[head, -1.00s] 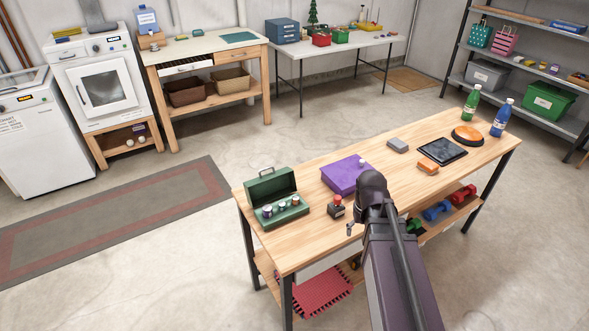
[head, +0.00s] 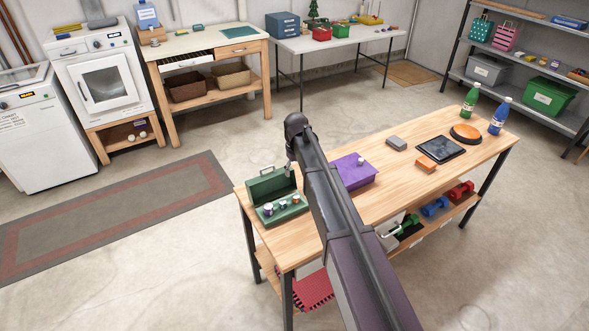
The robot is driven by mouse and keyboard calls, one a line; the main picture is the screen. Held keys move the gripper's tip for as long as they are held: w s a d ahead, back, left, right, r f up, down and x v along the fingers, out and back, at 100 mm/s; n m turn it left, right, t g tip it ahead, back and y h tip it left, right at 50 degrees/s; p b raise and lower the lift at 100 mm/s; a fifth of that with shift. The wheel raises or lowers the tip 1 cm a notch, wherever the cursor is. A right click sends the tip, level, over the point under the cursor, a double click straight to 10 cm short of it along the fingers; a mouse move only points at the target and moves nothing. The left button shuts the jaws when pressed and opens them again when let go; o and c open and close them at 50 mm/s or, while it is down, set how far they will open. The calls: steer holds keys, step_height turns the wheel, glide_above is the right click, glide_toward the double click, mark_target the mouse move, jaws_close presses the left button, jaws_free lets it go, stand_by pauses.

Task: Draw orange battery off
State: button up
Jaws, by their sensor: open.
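An open green case (head: 262,222) stands at the left end of the wooden workbench (head: 388,205), its lid raised at the back. Several small cylinders stand in it. The rightmost, an orange-brown one (head: 296,200), looks like the orange battery, though it is too small to be sure. My gripper (head: 290,171) hangs from the end of my arm, over the back right of the case by its lid. It shows small and dark, open, with nothing visible in it. It appears apart from the cylinders.
A purple box (head: 355,171) stands right of my arm. Further right are a grey block (head: 397,144), an orange block (head: 426,164), a tablet (head: 441,149), an orange disc (head: 466,133), a green bottle (head: 470,100) and a blue bottle (head: 501,116). Dumbbells (head: 435,208) lie below.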

mark_target(296, 196)
steer(key=shift+f, duration=0.25)
step_height(296, 196, down, 13)
steer(key=b, duration=1.3)
steer(key=shift+f+b, duration=0.15)
steer(key=shift+b, duration=0.25)
jaws_close()
stand_by(0.3)
